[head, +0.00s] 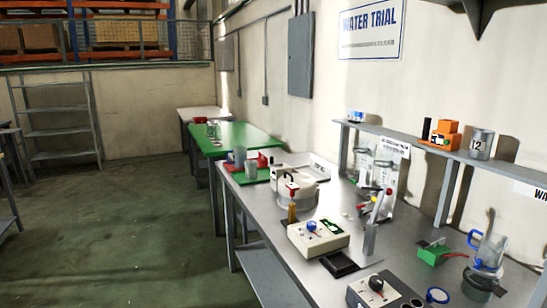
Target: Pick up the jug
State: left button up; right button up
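A clear, greyish jug (490,252) with a blue handle is at the right end of the steel bench in the head view. It appears to be on or just behind a dark round base (479,284); I cannot tell which. A grey measuring vessel with markings (480,144) stands on the wall shelf. Grey cups (240,156) stand farther back near a green tray. Neither of my grippers shows in this view.
The steel bench (270,222) runs along the right wall. A white control box (318,236), another box with a black knob (378,290), a green device (433,252) and a blue-and-white roll (437,296) crowd it.

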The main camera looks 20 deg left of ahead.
aim_at(239, 152)
jog(key=i+j+z, duration=0.1)
jog(key=j, duration=0.25)
jog(key=i+j+z, duration=0.1)
jog(key=i+j, duration=0.15)
jog(key=i+j+z, duration=0.1)
jog(key=j, duration=0.4)
jog(key=i+j+z, duration=0.1)
jog(key=j, duration=0.3)
jog(key=i+j+z, duration=0.15)
jog(key=j, duration=0.25)
jog(key=i+j+z, duration=0.1)
jog(key=j, duration=0.3)
